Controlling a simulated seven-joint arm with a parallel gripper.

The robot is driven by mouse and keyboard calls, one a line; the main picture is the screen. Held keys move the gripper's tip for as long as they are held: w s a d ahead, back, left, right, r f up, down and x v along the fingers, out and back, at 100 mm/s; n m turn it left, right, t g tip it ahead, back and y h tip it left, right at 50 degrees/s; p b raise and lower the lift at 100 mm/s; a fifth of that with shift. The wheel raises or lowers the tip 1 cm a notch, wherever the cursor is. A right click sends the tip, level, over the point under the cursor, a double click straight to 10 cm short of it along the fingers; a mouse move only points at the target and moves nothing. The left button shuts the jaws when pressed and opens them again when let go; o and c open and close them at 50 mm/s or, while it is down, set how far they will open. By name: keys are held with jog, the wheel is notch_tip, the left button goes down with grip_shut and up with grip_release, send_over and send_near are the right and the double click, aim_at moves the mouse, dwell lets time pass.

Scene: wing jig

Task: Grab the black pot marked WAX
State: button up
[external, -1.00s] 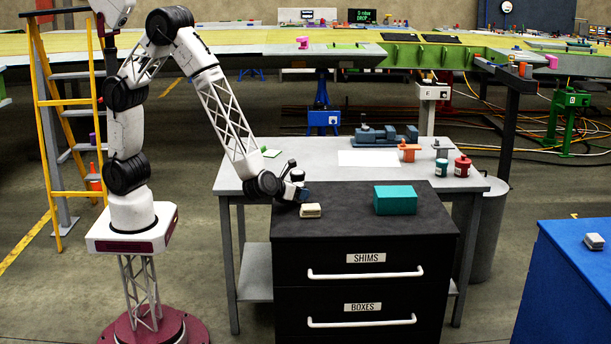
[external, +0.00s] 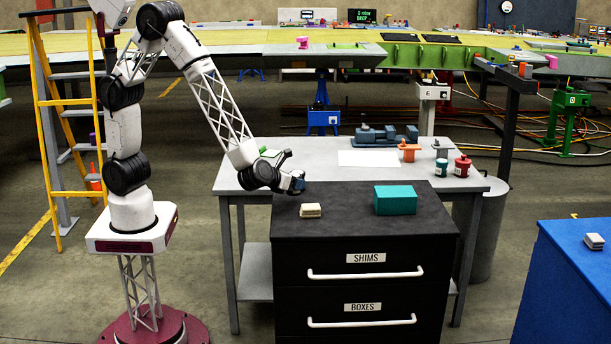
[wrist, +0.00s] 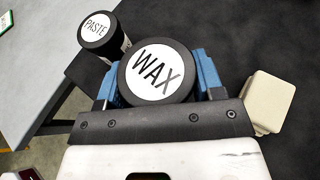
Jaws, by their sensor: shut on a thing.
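The black pot marked WAX (wrist: 157,76) has a round lid with a white label. In the wrist view it sits between the two blue fingers of my gripper (wrist: 160,88), which are shut on its sides. In the external view my gripper (external: 297,182) is over the back left of the black drawer cabinet; the pot is too small there to make out clearly. A second black pot marked PASTE (wrist: 97,31) stands close beside the WAX pot, up and left in the wrist view.
A cream block (external: 310,210) lies right of my gripper on the black cabinet top (external: 350,225). A teal box (external: 395,200) stands farther right. The grey bench (external: 235,175) behind holds a white sheet (external: 369,158) and green and red pots. The cabinet top's front is clear.

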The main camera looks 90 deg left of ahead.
jog(key=s+a+r, duration=0.1)
jog(key=s+a, duration=0.2)
jog(key=s, duration=1.1)
jog(key=shift+a+r, duration=0.15)
jog(key=shift+r, duration=0.05)
